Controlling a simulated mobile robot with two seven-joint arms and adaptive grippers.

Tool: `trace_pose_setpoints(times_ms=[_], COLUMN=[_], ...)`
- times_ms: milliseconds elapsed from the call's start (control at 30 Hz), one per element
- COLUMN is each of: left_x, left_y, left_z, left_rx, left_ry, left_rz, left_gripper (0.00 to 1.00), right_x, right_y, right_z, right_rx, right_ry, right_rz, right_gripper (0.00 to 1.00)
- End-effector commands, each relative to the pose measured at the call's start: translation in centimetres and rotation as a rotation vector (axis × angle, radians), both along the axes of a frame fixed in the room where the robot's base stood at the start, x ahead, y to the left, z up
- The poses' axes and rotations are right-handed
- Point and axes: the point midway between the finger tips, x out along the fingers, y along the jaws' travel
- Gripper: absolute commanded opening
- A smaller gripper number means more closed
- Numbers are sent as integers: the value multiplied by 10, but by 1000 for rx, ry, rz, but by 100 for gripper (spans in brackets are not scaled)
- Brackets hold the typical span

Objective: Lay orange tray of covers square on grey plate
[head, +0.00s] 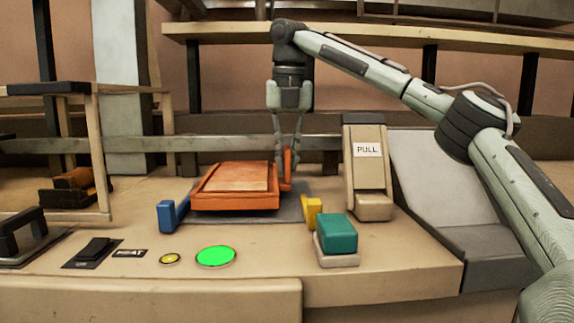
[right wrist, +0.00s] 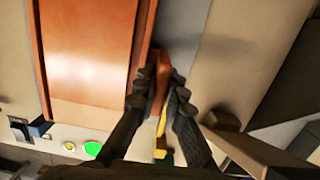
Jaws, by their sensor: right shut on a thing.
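The orange tray (head: 237,186) holds a stack of flat orange-brown covers (head: 240,176). It is over the grey plate (head: 290,206), whose bare right part shows beside it; I cannot tell whether the tray touches the plate or hangs just above it. My right gripper (head: 287,160) points down at the tray's right side. It is shut on the upright orange handle there, which sits between the fingers (right wrist: 160,85) in the right wrist view. The tray (right wrist: 90,50) fills the left of that view. My left gripper is not in view.
A blue bracket (head: 172,216) stands at the plate's left front and a yellow bracket (head: 312,211) at its right front. A teal block (head: 337,234) on a pale base is at front right. The beige PULL unit (head: 367,170) stands close right of the gripper. A green button (head: 216,256) is in front.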

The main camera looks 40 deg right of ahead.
Motion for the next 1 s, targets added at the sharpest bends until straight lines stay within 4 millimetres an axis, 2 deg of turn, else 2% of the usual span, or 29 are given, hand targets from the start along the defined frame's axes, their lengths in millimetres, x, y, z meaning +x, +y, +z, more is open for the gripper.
trace_pose_setpoints(times_ms=[133,467,500,667,1000], left_x=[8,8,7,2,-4], left_y=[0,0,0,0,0], left_z=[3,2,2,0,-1], left_rx=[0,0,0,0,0], left_ry=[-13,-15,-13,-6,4], left_rz=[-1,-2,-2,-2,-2], left_gripper=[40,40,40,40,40], right_x=[0,0,0,0,0], right_y=[0,1,0,0,0], right_z=[-14,-17,-18,-18,-14], right_rx=[1,2,1,1,1], right_ry=[-3,-1,-1,-1,-3], right_rz=[-1,-1,-1,-1,-2], right_gripper=[0,0,12,31,31])
